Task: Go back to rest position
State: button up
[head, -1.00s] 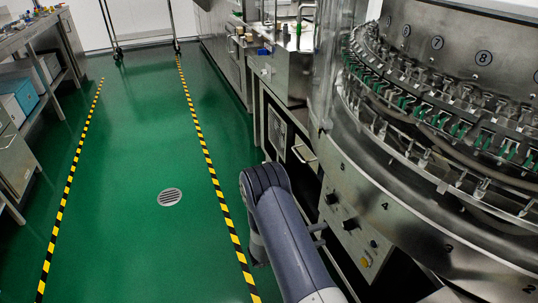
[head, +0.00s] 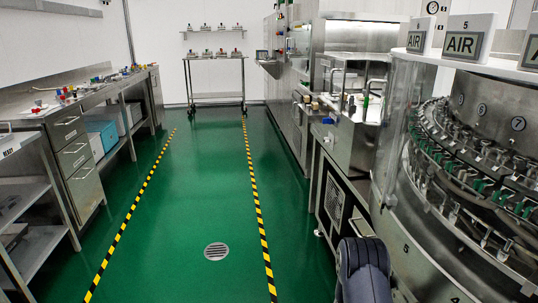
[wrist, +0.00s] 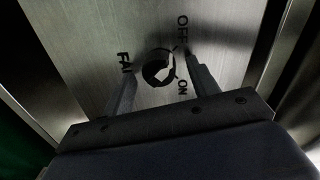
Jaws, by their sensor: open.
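In the wrist view, my gripper (wrist: 162,76) is open, with one finger on each side of a round black knob (wrist: 157,66). The knob sits on a brushed metal panel (wrist: 95,40) with the printed words OFF, ON and one partly covered by a finger. I cannot tell whether the fingers touch the knob. In the head view, only a grey-blue link of my arm shows at the bottom right, in front of the washer. My gripper is out of sight there.
The round washer (head: 425,245) with clips and AIR signs (head: 463,44) fills the right. A bench (head: 67,125) with drawers and shelves stands at the left. A cart (head: 217,98) is at the back. The green floor (head: 190,200) between the striped lines is clear, with a drain (head: 216,251).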

jog(key=s+a+p, duration=0.2)
jog(key=a, duration=0.9)
jog(key=w+d+m+t+b, duration=0.1)
jog(key=d+m+b, duration=0.7)
jog(key=m, duration=0.9)
jog(key=shift+w+d+f+h+b, duration=0.3)
jog(key=shift+w+d+b, duration=0.1)
jog(key=shift+d, duration=0.65)
